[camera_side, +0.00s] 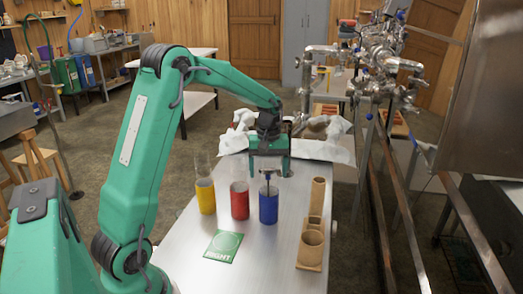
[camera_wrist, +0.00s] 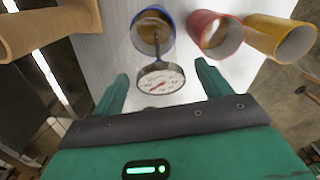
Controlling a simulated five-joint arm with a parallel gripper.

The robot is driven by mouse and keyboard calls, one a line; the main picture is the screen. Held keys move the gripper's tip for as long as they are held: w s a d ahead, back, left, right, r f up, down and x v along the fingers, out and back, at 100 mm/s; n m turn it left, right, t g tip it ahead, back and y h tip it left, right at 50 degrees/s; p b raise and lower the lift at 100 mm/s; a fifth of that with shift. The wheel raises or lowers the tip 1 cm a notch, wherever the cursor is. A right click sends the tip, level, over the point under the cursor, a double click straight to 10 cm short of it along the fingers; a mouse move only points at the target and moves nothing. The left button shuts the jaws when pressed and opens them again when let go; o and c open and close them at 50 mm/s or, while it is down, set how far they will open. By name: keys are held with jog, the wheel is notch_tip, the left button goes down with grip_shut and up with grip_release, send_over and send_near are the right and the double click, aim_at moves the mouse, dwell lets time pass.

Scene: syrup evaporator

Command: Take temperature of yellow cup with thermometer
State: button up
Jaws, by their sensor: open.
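The yellow cup (camera_side: 205,196) stands upright on the table at the left end of a row of three cups. It also shows at the upper right of the wrist view (camera_wrist: 282,38). The thermometer, with a round white dial (camera_wrist: 160,78), stands with its stem inside the blue cup (camera_side: 268,207), and its dial is above the rim. The red cup (camera_side: 239,201) is between the yellow and blue cups. My gripper (camera_side: 269,172) is above the blue cup. Its fingers are open, one on each side of the dial, with gaps visible in the wrist view.
A green card marked RIGHT (camera_side: 223,246) lies in front of the cups. A brown holder (camera_side: 311,248) with a round opening stands to the right, with a tall brown tube behind it. Crumpled white cloth (camera_side: 320,150) lies at the table's back. The front table (camera_side: 262,272) is mostly clear.

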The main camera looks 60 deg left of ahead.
aim_at(268, 178)
jog(key=shift+a+f, duration=0.1)
jog(key=shift+f, duration=1.9)
jog(key=c, duration=1)
jog(key=shift+o, duration=0.2)
jog(key=shift+r, duration=0.15)
jog(key=shift+r, duration=5)
jog(key=shift+r, duration=1.2)
